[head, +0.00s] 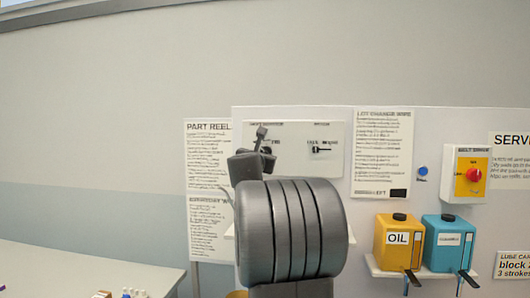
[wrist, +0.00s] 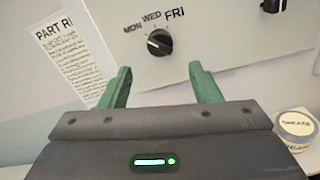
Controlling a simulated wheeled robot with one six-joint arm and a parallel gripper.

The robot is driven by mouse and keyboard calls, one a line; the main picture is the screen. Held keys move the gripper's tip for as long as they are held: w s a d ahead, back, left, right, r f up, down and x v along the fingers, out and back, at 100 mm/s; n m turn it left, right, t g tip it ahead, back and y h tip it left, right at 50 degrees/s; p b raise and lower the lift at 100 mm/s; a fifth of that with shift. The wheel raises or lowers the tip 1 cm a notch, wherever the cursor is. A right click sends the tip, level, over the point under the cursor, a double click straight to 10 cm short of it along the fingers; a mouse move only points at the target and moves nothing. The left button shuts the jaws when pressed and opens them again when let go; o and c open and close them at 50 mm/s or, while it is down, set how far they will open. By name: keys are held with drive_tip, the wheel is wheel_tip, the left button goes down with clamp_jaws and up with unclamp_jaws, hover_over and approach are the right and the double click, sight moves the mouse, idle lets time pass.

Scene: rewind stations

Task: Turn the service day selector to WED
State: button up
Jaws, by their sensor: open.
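The service day selector (wrist: 159,43) is a round black knob on a pale panel in the wrist view. MON, WED and FRI are printed around its upper side, and a light mark on the knob points to its upper left, toward the MON side. My gripper (wrist: 159,72) is open, with its green fingers apart below the knob in the picture and nothing between them.
Another black control (wrist: 272,5) sits at the top right of the wrist view. A round labelled tin (wrist: 296,127) stands at the right. In the head view, a yellow OIL container (head: 397,258) and a blue container (head: 446,258) sit on a shelf below a red switch (head: 473,174).

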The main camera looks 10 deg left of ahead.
sight(266, 152)
drive_tip(key=w+p, duration=0.2)
drive_tip(key=w, duration=0.6)
drive_tip(key=shift+p, duration=0.3)
drive_tip(key=c, duration=1)
